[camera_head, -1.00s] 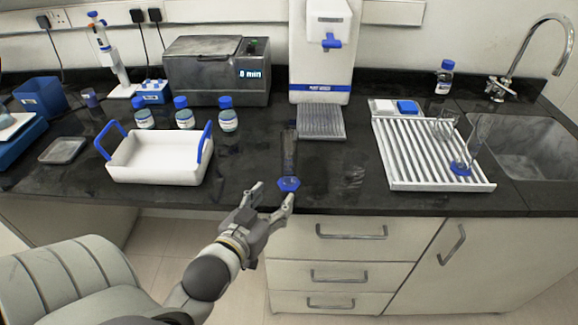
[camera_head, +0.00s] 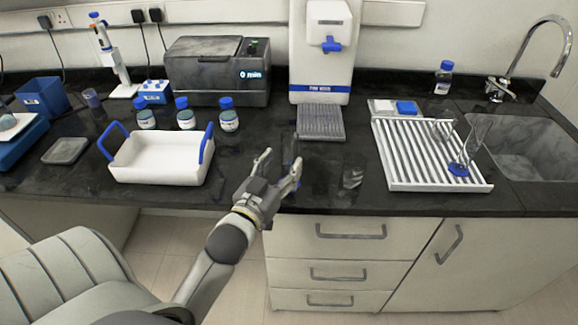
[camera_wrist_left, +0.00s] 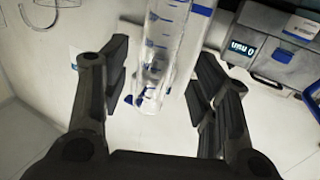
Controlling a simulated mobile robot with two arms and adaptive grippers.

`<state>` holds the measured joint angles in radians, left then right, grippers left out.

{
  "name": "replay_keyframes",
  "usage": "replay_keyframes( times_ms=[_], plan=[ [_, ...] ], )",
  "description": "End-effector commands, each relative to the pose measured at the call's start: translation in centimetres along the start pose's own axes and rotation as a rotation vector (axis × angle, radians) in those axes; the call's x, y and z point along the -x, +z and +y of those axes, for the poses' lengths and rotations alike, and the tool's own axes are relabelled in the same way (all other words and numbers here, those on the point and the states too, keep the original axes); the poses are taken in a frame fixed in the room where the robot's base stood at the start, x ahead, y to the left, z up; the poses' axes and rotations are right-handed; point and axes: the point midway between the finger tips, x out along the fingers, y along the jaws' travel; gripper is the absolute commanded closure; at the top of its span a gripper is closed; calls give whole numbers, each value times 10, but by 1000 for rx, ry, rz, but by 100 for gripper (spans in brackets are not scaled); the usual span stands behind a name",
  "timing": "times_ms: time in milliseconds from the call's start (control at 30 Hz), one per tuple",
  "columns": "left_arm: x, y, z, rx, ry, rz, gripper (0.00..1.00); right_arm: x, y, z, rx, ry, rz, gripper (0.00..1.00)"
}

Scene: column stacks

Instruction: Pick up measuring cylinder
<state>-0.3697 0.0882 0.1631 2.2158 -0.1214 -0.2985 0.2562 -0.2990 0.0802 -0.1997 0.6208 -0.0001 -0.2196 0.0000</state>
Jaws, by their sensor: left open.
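A clear measuring cylinder (camera_head: 289,146) stands upright on the black counter in front of the water dispenser. It is faint against the dark top, and its blue base is mostly hidden by my gripper. My left gripper (camera_head: 281,161) is open at the cylinder, with a finger to either side. In the left wrist view, which is upside down, the clear cylinder (camera_wrist_left: 163,48) with blue markings shows between the two open black fingers (camera_wrist_left: 160,62). I cannot tell whether either finger touches it. A second clear cylinder (camera_head: 472,145) with a blue base stands on the drying rack.
A white drying rack (camera_head: 400,165) and a sink (camera_head: 530,150) are at the right. A white tray with blue handles (camera_head: 155,172) is left of my gripper. Behind are blue-capped bottles (camera_head: 186,118), a grey machine (camera_head: 215,75) and the white water dispenser (camera_head: 318,75).

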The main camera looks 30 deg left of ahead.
Motion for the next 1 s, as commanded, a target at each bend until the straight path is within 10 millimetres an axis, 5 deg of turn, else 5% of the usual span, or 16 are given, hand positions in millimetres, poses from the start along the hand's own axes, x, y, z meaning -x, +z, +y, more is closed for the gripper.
replay_keyframes(
  times_ms=[233,567,1000],
  plan=[
    [-34,-1,3,0,1,1,44,12,-1,-4,0,-5,-1,60],
    [-40,1,3,0,1,0,44,12,0,-3,0,-4,-2,60],
    [-40,0,3,0,1,1,96,12,1,0,1,-1,-3,60]
  ],
)
